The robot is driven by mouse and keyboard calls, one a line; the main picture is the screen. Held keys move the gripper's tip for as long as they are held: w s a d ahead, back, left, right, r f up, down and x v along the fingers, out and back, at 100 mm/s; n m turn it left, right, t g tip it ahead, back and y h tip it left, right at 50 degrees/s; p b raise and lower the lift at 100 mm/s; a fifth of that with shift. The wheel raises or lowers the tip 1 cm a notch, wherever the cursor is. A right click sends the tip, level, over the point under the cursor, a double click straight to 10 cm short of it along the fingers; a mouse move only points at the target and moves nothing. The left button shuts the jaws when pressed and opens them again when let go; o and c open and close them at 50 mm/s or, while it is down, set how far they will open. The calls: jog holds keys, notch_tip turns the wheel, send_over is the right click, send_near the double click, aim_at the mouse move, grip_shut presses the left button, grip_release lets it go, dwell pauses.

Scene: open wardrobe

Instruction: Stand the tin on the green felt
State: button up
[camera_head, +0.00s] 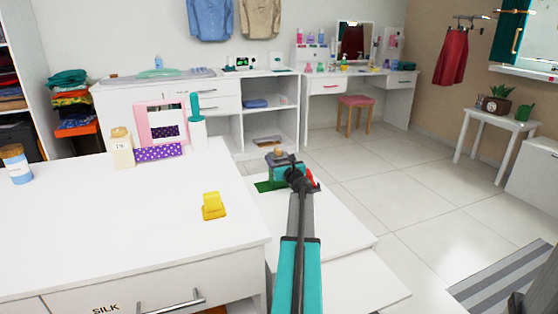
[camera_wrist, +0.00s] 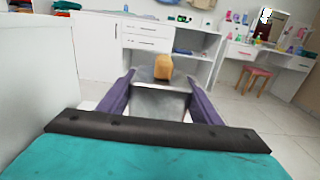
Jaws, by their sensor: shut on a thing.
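The tin (camera_wrist: 158,103) is a grey metal box with a tan knob on top. It sits between the two purple fingers of my gripper (camera_wrist: 160,82) in the wrist view, and the fingers are shut on it. The tin looks upright. The green felt (camera_head: 264,186) shows partly below and left of my gripper, on a low white surface. I cannot tell whether the tin touches the felt.
A white counter (camera_head: 110,230) with a SILK drawer stands on the left, holding a yellow clip (camera_head: 214,206), a cream jar (camera_head: 122,148) and a pink frame (camera_head: 160,124). A white cabinet (camera_head: 225,140) stands behind.

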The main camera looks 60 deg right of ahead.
jog(key=shift+f, duration=0.15)
jog(key=o, duration=1.5)
jog(key=shift+r, duration=0.25)
jog(key=shift+p+v, duration=1)
jog(key=shift+v, duration=4.95)
jog(key=shift+f, duration=0.1)
